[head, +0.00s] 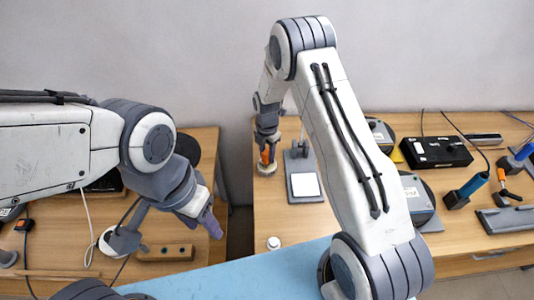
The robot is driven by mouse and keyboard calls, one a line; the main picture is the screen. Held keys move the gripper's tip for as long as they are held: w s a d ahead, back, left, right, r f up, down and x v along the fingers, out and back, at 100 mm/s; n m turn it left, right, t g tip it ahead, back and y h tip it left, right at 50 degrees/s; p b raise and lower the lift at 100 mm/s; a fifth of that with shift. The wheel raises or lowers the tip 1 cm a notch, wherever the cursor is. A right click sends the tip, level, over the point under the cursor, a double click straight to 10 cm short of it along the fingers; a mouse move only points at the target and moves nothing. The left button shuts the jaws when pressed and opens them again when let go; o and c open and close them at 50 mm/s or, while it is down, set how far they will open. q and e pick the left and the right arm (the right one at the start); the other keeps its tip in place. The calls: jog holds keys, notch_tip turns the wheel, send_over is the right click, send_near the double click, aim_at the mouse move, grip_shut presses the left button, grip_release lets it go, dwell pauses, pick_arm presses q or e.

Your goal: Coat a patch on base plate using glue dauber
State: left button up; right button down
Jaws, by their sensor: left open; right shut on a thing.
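My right gripper (267,139) is shut on an orange-handled tool (266,155), which looks like the glue dauber. It is held upright, with a pale round end (266,169) at the bottom over the left part of the right-hand table. Whether that end touches the table is unclear. The grey base plate (301,165) lies just right of it, with a white rectangular patch (306,185) on its front part. My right forearm passes close to the plate's right side. My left gripper (214,224) is open and empty, pointing down near the left table's right edge.
A small white round item (273,243) stands at the right table's front. A black box (436,152), a blue tool in a dark holder (467,190) and an orange-handled tool (505,185) are at right. A wooden block (165,253) lies on the left table. A gap separates the tables.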

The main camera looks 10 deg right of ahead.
aim_at(267, 153)
jog(key=shift+f+b, duration=0.5)
jog(key=shift+f, duration=0.1)
dwell(1.4)
jog(key=shift+r, duration=0.1)
jog(key=shift+r+p, duration=2.35)
jog(key=shift+r, duration=1.15)
jog(key=shift+f, duration=0.1)
